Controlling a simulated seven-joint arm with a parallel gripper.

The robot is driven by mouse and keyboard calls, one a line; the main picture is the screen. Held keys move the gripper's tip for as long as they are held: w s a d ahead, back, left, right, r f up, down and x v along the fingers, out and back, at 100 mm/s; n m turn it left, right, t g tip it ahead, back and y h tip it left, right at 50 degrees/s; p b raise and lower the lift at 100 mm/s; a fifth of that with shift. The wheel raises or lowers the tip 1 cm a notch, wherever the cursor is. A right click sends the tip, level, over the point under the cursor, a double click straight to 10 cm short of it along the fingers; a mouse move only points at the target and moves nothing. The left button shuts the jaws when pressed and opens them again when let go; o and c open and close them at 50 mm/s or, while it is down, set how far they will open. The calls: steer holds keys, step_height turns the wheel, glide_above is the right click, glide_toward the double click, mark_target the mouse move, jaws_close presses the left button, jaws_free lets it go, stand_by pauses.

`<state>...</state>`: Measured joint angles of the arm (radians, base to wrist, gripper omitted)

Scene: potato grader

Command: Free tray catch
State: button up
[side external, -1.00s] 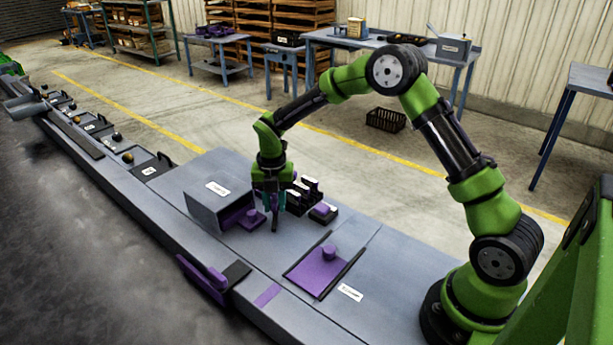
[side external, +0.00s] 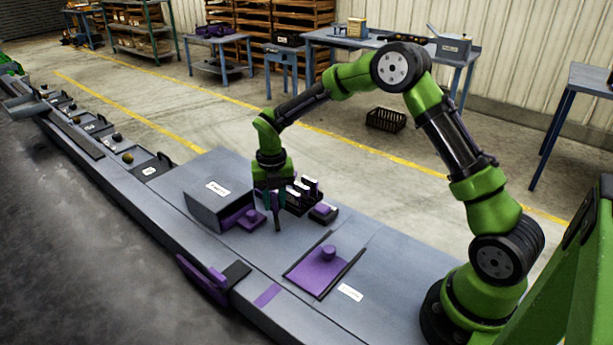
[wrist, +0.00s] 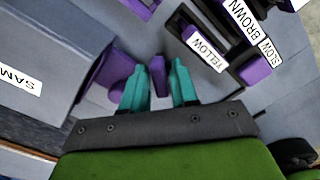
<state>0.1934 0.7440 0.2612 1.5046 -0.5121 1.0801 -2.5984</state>
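A grey box (side external: 215,203) labelled "SAM…" stands left of my gripper. A purple tray front (side external: 252,220) with a knob juts from its open side; it also shows in the wrist view (wrist: 112,72). My gripper (side external: 275,203) points down just right of that tray front. In the wrist view, its teal fingers (wrist: 159,88) are apart. A small upright purple piece (wrist: 158,74) shows in the gap between them, with space on both sides. I cannot tell whether this piece is the tray catch, or how deep it sits between the fingers.
Dark switches with purple parts, labelled "YELLOW" (wrist: 204,50) and "SLOW BROWN" (wrist: 246,32), stand close to the right of my gripper. A purple plate (side external: 318,272) with a round knob lies nearer the base. A purple lever (side external: 205,280) is on the front edge. The bench between is clear.

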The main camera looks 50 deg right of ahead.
mark_target(274, 198)
steer(key=shift+r, duration=2.15)
